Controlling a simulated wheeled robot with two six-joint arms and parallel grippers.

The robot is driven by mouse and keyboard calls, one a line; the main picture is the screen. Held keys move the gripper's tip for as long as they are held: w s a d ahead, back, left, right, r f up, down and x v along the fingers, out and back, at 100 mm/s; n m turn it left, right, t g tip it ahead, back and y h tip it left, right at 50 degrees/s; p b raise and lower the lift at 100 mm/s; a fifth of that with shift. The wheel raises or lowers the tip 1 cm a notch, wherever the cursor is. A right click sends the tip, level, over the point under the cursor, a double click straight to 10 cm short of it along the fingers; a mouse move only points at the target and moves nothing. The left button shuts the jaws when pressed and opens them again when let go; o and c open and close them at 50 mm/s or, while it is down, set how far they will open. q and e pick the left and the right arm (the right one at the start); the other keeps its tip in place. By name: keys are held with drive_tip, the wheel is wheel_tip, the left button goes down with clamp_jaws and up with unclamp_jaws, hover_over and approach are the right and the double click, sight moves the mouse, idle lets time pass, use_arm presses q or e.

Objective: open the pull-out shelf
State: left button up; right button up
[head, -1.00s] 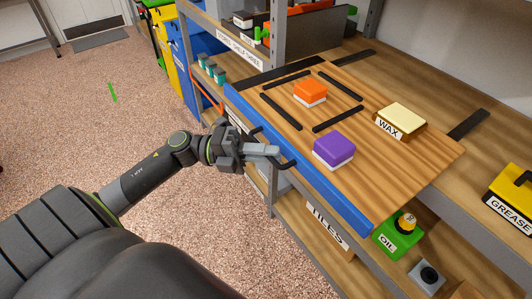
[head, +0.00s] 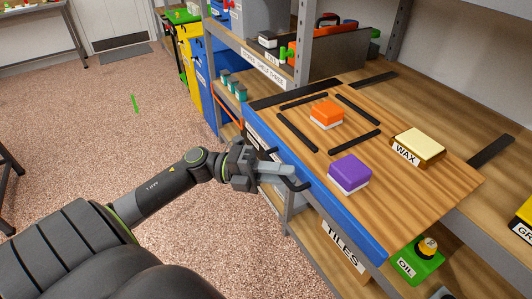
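The pull-out shelf (head: 436,207) is a wooden board with a blue front edge (head: 318,200). It juts out past the front of the steel rack. A dark bar handle (head: 298,185) stands off the blue edge; its middle is hidden behind my fingers. My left gripper (head: 280,173) is at the handle, its pale fingers across the bar, and looks shut on it, though the far finger is mostly hidden. My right gripper is not in view.
An orange-topped block (head: 327,114), a purple-topped block (head: 349,174) and a WAX box (head: 417,146) sit on the board. A green OIL can (head: 420,262) and a TILES box (head: 343,246) are below. Open speckled floor (head: 110,130) lies left.

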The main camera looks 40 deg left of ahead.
use_arm(q)
drive_tip(key=v, duration=1.7)
drive_tip(key=shift+a+b, duration=0.25)
drive_tip(key=shift+b, duration=0.15)
